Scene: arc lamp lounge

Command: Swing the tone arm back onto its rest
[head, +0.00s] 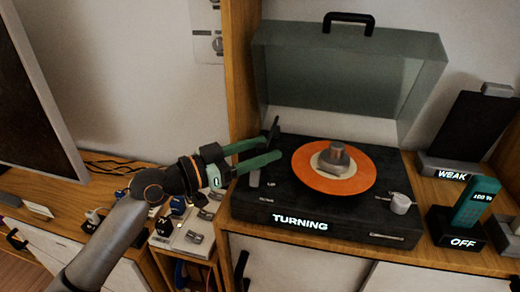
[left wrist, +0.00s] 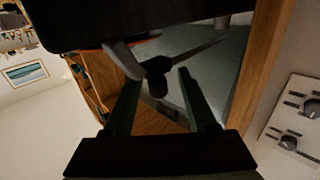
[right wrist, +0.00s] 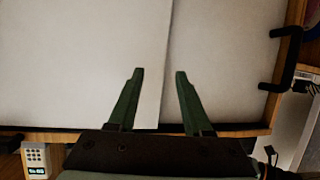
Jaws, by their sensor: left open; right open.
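The black record player (head: 250,205) stands with its lid (head: 350,75) open, an orange record (head: 312,178) on it, and a lit TURNING sign. A dark piece (head: 273,129) at its back left corner looks like part of the tone arm; the rest is hard to make out. My left gripper (head: 272,149) is open beside this piece, over the deck's left side. In the left wrist view, a dark end (left wrist: 157,78) with a thin rod shows between the open fingers; contact cannot be told. My right gripper (right wrist: 158,73) is open and empty before white cabinet doors (right wrist: 80,60).
A grey weight (head: 337,155) sits on the record's middle. A pale knob (head: 401,203) is at the deck's right. A green handset (head: 472,206) stands by an OFF sign to the right. A wooden post (head: 241,70) rises behind the left arm. A black door handle (right wrist: 290,60) is right of my right gripper.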

